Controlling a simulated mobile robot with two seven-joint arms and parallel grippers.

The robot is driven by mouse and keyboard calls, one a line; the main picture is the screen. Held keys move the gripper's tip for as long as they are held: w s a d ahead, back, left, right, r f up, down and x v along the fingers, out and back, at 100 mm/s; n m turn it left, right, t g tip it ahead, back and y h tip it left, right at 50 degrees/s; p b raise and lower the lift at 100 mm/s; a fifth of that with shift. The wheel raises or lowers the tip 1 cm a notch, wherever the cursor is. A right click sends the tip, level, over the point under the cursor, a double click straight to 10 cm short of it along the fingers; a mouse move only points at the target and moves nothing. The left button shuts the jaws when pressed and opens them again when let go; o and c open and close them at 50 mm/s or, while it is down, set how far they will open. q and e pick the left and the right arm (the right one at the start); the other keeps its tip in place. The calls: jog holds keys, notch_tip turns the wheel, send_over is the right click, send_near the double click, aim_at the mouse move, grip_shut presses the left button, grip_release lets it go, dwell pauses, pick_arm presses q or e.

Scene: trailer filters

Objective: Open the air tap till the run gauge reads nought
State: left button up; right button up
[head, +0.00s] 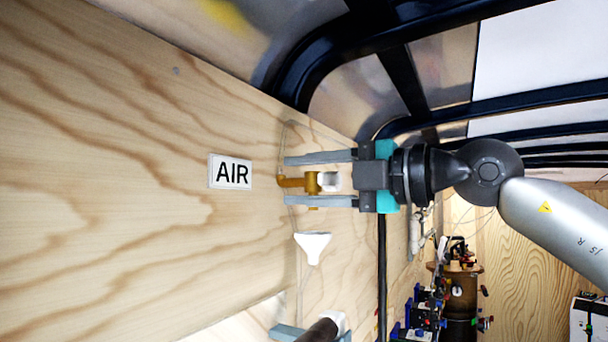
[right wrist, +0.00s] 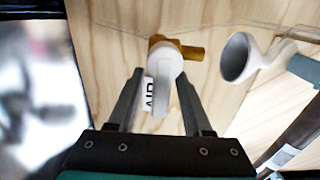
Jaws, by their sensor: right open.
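The air tap has a brass body (head: 300,182) and a white handle (head: 329,181), on the plywood wall just right of the AIR sign (head: 231,172). In the right wrist view the white lever (right wrist: 164,75) points down the picture from its round hub, beside the brass outlet (right wrist: 193,53). My right gripper (head: 287,180) is open, its two fingers on either side of the tap. I cannot tell whether either finger touches the lever. My left gripper is not in view. I make out no gauge that I can read or name as the run gauge.
A white funnel-shaped piece (head: 312,246) is on the wall below the tap. A dark tube (head: 318,332) and a grey-blue piece (head: 285,332) are at the bottom edge. A brown cylinder with fittings (head: 461,300) stands at the back. Black frame bars run overhead.

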grip_shut()
dwell(0.3)
dwell(0.3)
